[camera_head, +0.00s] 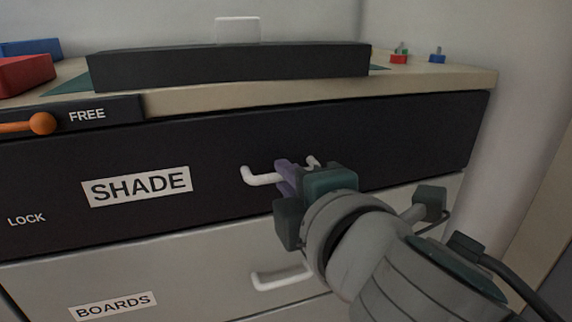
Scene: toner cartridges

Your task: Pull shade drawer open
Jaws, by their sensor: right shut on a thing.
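The shade drawer (220,205) is the dark front with a white SHADE label (137,186). Its white handle (262,179) sticks out right of the label. My right gripper (287,178) comes in from the lower right and is shut on this handle; the gripper hides the handle's middle. The drawer front stands close under the counter edge; I cannot tell how far out it is. An orange lever (40,123) sits at the upper left, beside the word FREE and above the word LOCK. My left gripper is not in view.
Below is a light drawer labelled BOARDS (113,305) with a white handle (281,277) near my right gripper. On the counter (440,80) are a long black box (230,66), red and blue blocks at left, and small red and blue pieces at right. A wall stands at right.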

